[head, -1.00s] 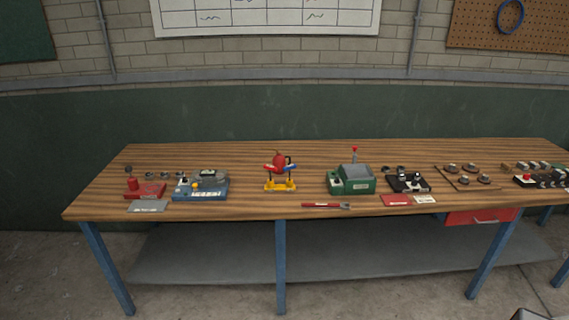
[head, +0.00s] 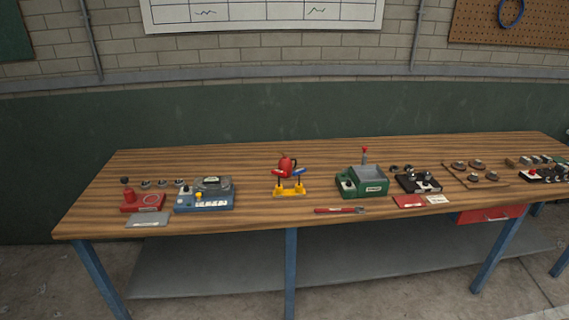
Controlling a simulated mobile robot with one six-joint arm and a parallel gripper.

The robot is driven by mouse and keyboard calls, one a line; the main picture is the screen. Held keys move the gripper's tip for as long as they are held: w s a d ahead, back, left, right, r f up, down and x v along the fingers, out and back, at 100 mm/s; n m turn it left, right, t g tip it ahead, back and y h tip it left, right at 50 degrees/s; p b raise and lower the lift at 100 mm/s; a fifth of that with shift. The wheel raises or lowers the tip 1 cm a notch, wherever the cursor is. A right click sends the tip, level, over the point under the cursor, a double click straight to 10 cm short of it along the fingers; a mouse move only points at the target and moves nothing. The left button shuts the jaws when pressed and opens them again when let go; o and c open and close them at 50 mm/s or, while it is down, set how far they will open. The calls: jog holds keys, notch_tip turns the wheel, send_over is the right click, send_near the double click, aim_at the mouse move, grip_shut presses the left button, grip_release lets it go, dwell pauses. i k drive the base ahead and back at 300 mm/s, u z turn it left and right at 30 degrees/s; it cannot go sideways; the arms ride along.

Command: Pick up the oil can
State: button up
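A small red can with a dark handle (head: 285,164), which looks like the oil can, stands near the middle of the wooden workbench (head: 260,219). It is at or just behind a yellow stand (head: 290,190) that holds red- and blue-handled tools; I cannot tell whether it touches them. The stand's tools partly cover its lower part. My gripper is not in view.
A blue device (head: 205,200) and a red device (head: 139,200) stand to the left. A green box (head: 363,182) with a red-tipped lever stands to the right. A red-handled tool (head: 335,210) lies at the front edge. Bare wood surrounds the yellow stand.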

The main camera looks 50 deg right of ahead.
aim_at(284, 165)
jog(key=z, duration=0.35)
jog(key=i, duration=1.25)
jog(key=u, duration=0.8)
